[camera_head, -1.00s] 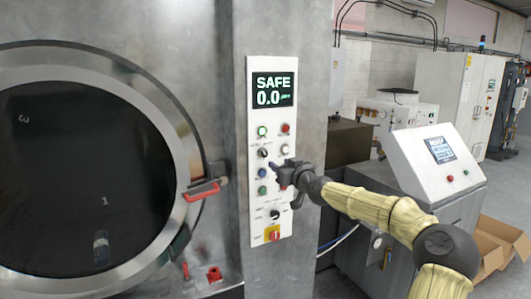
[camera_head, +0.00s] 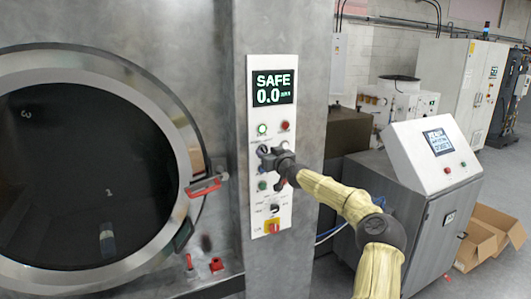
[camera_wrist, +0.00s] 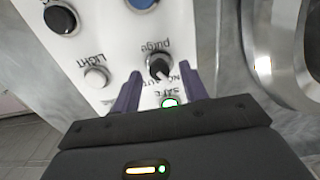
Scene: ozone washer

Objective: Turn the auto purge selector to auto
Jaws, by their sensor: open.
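The auto purge selector (camera_wrist: 160,68) is a small black knob on the white control panel (camera_head: 257,210). In the wrist view the panel is upside down, and the "purge" label shows above the knob. My gripper (camera_wrist: 160,72) is open, with one purple-grey finger on each side of the knob. I cannot tell whether either finger touches it. The knob's pointer setting is too small to read surely. In the head view my gripper (camera_head: 266,157) is at the panel's middle and covers most of the selector.
A lit green SAFE lamp (camera_wrist: 170,102) sits close to the knob, between my fingers. A LIGHT button (camera_wrist: 96,77) and a blue button (camera_wrist: 141,3) are nearby. The washer's round door (camera_head: 85,155) is left of the panel, with a red-handled latch (camera_head: 203,187).

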